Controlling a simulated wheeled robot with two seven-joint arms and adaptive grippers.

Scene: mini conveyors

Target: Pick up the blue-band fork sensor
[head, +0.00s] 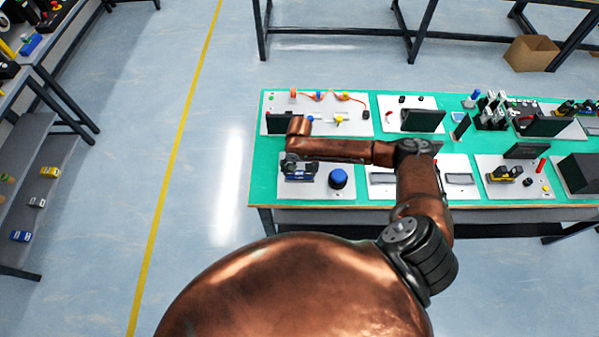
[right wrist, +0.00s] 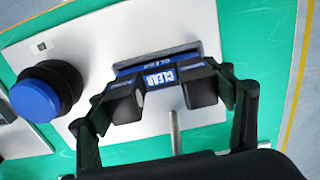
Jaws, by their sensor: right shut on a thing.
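In the right wrist view my right gripper (right wrist: 160,97) is shut on a dark part with a blue band marked CLEAN (right wrist: 160,77), which I take as the blue-band fork sensor. The fingers stand on either side of the band. Just behind it, a dark piece with a blue CLEAN strip (right wrist: 160,62) lies on a white plate (right wrist: 90,30). I cannot tell whether the held part touches the plate. In the head view my right gripper (head: 300,161) is over the near left plate, with some blue (head: 299,177) below it. My left gripper is not in view.
A blue round button on a black base (right wrist: 38,98) stands beside the gripper, also in the head view (head: 338,177). The green table (head: 262,150) carries several more plates with devices to the right. A shelf (head: 50,150) with small parts stands far left, across open floor.

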